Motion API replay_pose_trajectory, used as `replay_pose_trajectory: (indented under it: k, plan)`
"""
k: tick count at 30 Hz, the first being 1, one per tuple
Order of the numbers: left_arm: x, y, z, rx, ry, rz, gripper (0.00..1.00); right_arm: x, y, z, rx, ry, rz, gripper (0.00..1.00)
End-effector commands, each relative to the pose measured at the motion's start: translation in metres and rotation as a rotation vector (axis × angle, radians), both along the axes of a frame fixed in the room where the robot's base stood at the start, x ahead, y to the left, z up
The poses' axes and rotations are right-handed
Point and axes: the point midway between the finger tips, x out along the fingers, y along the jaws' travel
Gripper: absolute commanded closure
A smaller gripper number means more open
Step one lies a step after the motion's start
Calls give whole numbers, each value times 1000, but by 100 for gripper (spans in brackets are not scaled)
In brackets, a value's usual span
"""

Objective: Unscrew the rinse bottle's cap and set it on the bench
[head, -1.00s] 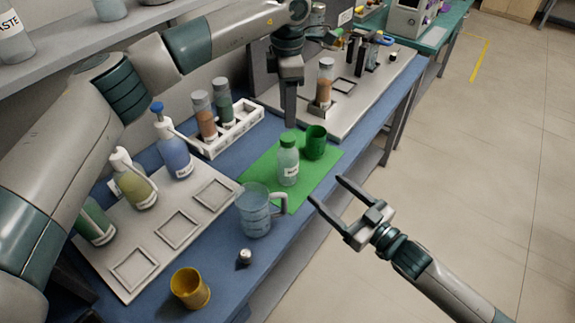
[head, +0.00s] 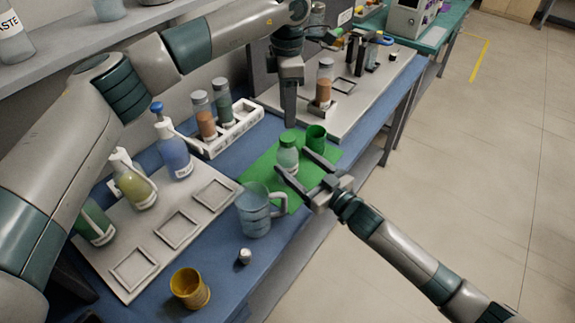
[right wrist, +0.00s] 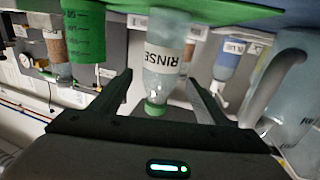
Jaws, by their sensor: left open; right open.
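The rinse bottle (head: 288,163) is clear with a white label and stands upright on the green mat (head: 262,172). Its green cap (head: 288,138) is on. In the right wrist view, which is upside down, the bottle (right wrist: 165,55) reads RINSE and its cap (right wrist: 155,109) points down the picture. My right gripper (head: 292,160) is open, its fingers on either side of the bottle; in the right wrist view (right wrist: 158,80) a gap shows beside each finger. My left gripper (head: 289,123) points down just above the cap; whether it touches is unclear.
A green cup (head: 316,138) stands close behind the bottle. A clear jug (head: 254,212) with a handle is in front. A small silver-topped item (head: 245,256) and a yellow cup (head: 190,288) stand nearer. A white rack (head: 235,130) holds tubes. Bare blue bench (head: 222,258) shows near the jug.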

Motion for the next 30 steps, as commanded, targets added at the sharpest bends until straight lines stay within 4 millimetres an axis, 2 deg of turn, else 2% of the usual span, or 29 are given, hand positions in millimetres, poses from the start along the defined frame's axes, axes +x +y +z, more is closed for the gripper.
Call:
replay_pose_trajectory:
  k: [3,9,22,23,30]
  plan:
    - [0,0,0,0,0,0,53,14,13,1,2,-1,1,31]
    - [0,0,0,0,0,0,53,29,25,1,1,0,1,31]
    - [0,0,0,0,0,0,53,34,30,0,0,0,1,31]
    - [0,0,0,0,0,0,53,34,30,0,0,0,1,34]
    - [0,0,0,0,0,0,53,34,29,0,1,1,1,91]
